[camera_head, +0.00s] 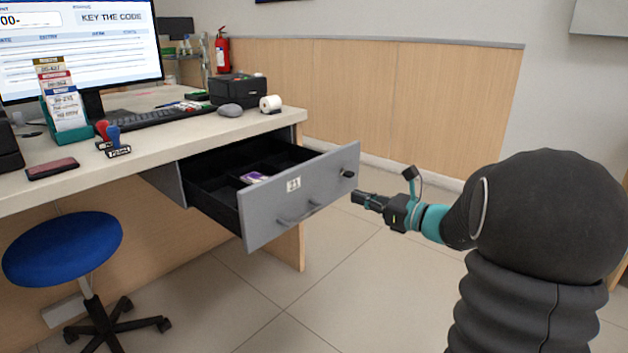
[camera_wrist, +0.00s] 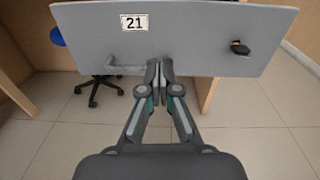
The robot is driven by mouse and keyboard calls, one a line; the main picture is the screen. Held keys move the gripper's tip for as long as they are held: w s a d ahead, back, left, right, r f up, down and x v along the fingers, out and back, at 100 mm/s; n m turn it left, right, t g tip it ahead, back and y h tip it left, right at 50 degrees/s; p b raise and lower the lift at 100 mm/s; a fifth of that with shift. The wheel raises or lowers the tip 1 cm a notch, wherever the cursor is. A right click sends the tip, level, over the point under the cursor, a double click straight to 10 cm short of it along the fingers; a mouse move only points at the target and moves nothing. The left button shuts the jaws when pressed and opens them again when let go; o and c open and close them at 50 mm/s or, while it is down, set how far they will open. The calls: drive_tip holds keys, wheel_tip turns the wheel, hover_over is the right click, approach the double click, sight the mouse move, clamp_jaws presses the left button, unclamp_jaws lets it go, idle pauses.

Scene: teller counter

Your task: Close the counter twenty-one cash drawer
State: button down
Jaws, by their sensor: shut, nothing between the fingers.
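The cash drawer (camera_head: 322,196) marked 21 stands pulled out from under the counter (camera_head: 150,142). Its grey front has a bar handle and a dark lock knob (camera_head: 348,173) near the right end. A purple-and-white item (camera_head: 255,177) lies in its black tray. My gripper (camera_head: 356,197) is shut and empty, in front of the drawer front's right part. In the wrist view the drawer front (camera_wrist: 190,45) fills the upper picture, and my fingertips (camera_wrist: 159,66) overlap its lower middle, right of the handle (camera_wrist: 122,64). I cannot tell whether they touch it.
A blue stool (camera_head: 62,247) stands below the counter at the left. On the counter are a monitor, keyboard, stamps, a mouse (camera_head: 230,110), a black printer (camera_head: 238,89) and a paper roll (camera_head: 270,103). The tiled floor in front of the drawer is clear.

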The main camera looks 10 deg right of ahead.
drive_tip(key=d, duration=0.1)
approach(312, 176)
drive_tip(key=shift+m+t, duration=0.4)
drive_tip(key=x, duration=0.7)
drive_tip(key=shift+s+a+f, duration=0.1)
drive_tip(key=shift+a+f, duration=0.1)
drive_tip(key=shift+a, duration=0.05)
